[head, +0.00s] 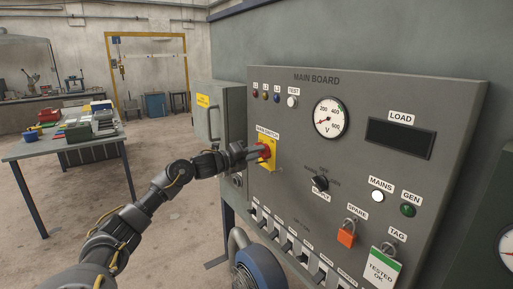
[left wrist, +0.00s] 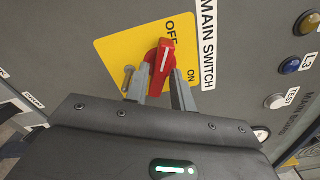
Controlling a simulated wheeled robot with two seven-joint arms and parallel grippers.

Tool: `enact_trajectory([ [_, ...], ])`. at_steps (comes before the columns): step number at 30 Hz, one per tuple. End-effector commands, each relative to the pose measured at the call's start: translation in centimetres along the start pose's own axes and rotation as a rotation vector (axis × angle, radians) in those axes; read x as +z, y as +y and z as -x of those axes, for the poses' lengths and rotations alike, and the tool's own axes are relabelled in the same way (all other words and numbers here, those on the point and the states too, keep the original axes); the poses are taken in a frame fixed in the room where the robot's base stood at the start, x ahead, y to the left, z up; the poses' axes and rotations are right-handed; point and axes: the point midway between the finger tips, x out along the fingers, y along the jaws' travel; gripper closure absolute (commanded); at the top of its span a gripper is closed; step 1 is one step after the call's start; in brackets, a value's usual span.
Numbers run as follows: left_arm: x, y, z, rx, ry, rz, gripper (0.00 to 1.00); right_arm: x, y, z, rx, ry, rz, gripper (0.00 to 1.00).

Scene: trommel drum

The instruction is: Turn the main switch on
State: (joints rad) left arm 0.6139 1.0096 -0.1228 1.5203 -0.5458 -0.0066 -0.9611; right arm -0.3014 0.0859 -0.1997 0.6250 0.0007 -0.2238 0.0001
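The main switch has a red handle (left wrist: 162,62) on a yellow plate (left wrist: 113,52) marked OFF and ON. The end of the handle with the white line points at OFF. In the head view the yellow plate (head: 272,143) is at the left of the grey main board. My left gripper (left wrist: 160,80) is at the switch, one finger on each side of the red handle. I cannot tell whether the fingers press on it. In the head view my left gripper (head: 253,152) hides part of the switch. My right gripper is not in view.
The main board (head: 300,130) also carries a voltmeter (head: 331,118), lamps, a black selector knob (head: 320,183), an orange padlock (head: 347,234) and a row of small switches. A blue round machine (head: 258,272) stands below. A cluttered table (head: 60,145) is at the left.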

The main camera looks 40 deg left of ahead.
Motion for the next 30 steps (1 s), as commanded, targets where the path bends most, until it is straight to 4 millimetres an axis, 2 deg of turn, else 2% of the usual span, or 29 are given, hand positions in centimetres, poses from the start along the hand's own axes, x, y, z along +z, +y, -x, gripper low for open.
enact_trajectory([
  [11, -0.1, 0.1, -0.4, 0.001, 0.001, -0.001, 0.77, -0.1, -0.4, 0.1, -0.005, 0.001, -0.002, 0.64],
  [16, -0.1, 0.1, -0.4, 0.001, 0.001, 0.0, 0.99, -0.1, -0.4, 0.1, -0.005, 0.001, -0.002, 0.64],
  [17, 0.0, 0.1, -0.4, 0.001, 0.001, 0.0, 1.0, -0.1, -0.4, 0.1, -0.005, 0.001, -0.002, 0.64],
  [23, -0.1, 0.1, -0.4, 0.001, 0.001, -0.009, 1.0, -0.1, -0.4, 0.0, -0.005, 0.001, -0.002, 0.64],
  [30, -0.2, 0.3, -0.4, 0.001, 0.002, -0.091, 1.0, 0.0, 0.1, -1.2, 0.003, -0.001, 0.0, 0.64],
])
